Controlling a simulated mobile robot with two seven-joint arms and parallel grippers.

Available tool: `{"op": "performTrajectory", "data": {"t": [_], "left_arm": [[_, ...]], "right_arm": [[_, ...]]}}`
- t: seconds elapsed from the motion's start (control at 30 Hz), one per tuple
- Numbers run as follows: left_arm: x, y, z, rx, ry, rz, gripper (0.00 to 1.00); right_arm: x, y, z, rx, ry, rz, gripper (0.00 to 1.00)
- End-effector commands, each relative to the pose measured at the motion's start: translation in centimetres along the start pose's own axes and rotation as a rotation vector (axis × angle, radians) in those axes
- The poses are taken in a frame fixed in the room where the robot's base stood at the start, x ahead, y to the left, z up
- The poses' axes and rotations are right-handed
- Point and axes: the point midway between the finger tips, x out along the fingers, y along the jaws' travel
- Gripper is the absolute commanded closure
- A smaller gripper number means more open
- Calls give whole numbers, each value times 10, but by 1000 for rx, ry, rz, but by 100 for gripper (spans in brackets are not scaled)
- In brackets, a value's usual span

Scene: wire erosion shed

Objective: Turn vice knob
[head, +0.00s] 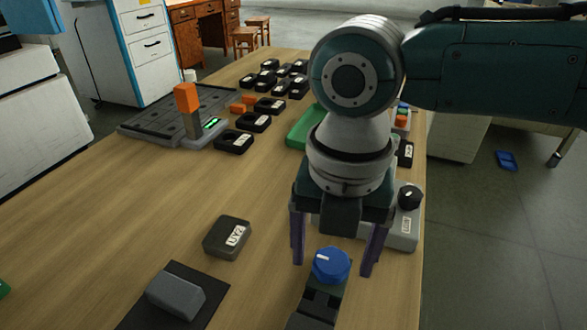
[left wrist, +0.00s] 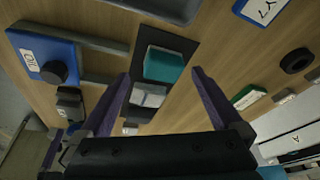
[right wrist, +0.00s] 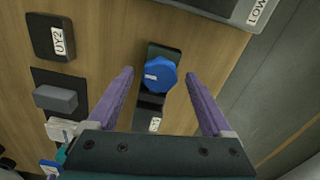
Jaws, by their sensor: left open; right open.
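A blue faceted knob (head: 331,265) with a white pointer mark sits on top of a dark vice-like body (head: 318,305) near the table's front right edge. My right gripper (head: 332,268) is open, pointing down, with one purple finger on each side of the knob. In the right wrist view the knob (right wrist: 158,76) lies between the fingertips (right wrist: 159,73), with gaps visible on both sides. The white mark points left there. My left gripper (left wrist: 162,73) is open over another part of the table. A teal block (left wrist: 164,65) shows between its fingers.
A blue box (left wrist: 45,55) shows in the left wrist view.

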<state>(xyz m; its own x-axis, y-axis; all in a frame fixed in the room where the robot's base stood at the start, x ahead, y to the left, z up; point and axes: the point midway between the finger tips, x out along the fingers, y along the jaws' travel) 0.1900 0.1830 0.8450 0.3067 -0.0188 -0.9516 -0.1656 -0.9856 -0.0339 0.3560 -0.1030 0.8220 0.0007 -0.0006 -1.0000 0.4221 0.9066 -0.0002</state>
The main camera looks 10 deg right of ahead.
Motion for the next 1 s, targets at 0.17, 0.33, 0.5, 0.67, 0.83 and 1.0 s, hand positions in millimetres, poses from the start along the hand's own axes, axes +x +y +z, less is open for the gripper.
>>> {"op": "performTrajectory", "data": {"t": [0.17, 0.33, 0.5, 0.67, 0.83, 1.0], "left_arm": [[0, 0, 0, 0, 0, 0, 0], [0, 0, 0, 0, 0, 0, 0], [0, 0, 0, -1, 0, 0, 0], [0, 0, 0, -1, 0, 0, 0], [0, 0, 0, -1, -1, 0, 0], [-2, 0, 0, -1, -1, 0, 0]], "right_arm": [[0, 0, 0, 0, 0, 0, 29], [0, 0, 0, 0, 1, 0, 48], [0, 0, 0, 0, 1, 0, 68], [0, 0, 0, 0, 1, 0, 86], [0, 0, 0, 0, 1, 0, 100], [-1, 0, 0, 11, 1, 0, 100]]}}
